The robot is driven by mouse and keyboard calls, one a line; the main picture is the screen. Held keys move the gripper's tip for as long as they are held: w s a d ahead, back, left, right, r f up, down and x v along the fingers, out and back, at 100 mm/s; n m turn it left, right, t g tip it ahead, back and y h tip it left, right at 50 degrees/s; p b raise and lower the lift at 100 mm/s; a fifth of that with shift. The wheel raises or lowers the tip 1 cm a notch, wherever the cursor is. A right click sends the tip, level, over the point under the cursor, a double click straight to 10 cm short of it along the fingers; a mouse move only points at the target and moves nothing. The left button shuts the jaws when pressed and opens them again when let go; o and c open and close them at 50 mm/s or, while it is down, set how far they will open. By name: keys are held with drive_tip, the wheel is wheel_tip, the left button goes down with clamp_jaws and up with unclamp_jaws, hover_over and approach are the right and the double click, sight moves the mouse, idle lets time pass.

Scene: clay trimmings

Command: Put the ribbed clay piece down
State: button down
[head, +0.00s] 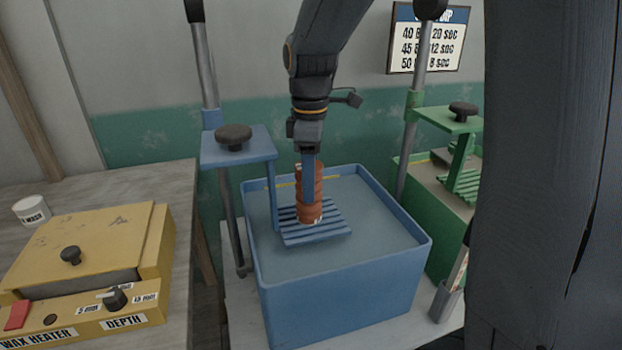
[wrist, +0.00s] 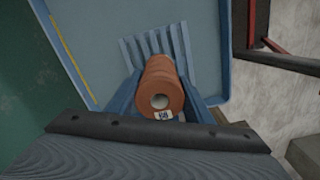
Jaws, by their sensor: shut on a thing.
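The ribbed clay piece (head: 309,196) is an orange-brown ringed cylinder, held upright in the head view. Its lower end is over or on the blue slatted rack (head: 318,234) inside the blue tank; I cannot tell whether it touches. In the wrist view the clay piece (wrist: 164,88) shows its end with a hole and a small white label, with the rack's slats (wrist: 158,46) beyond it. My gripper (head: 308,168) is shut on the clay piece, with blue fingers on either side of it in the wrist view (wrist: 163,98).
The blue tank (head: 340,290) holds greyish liquid around the rack. A blue bracket with a dark knob (head: 234,137) stands at its left. A green tank (head: 440,230) with its own rack is at right. A yellow wax heater (head: 90,255) and white cup (head: 32,211) are at left.

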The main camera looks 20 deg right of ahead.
drive_tip(key=c, duration=0.9)
unclamp_jaws()
drive_tip(key=shift+r, duration=0.1)
wheel_tip(320, 180, up, 12)
drive_tip(key=b, duration=0.1)
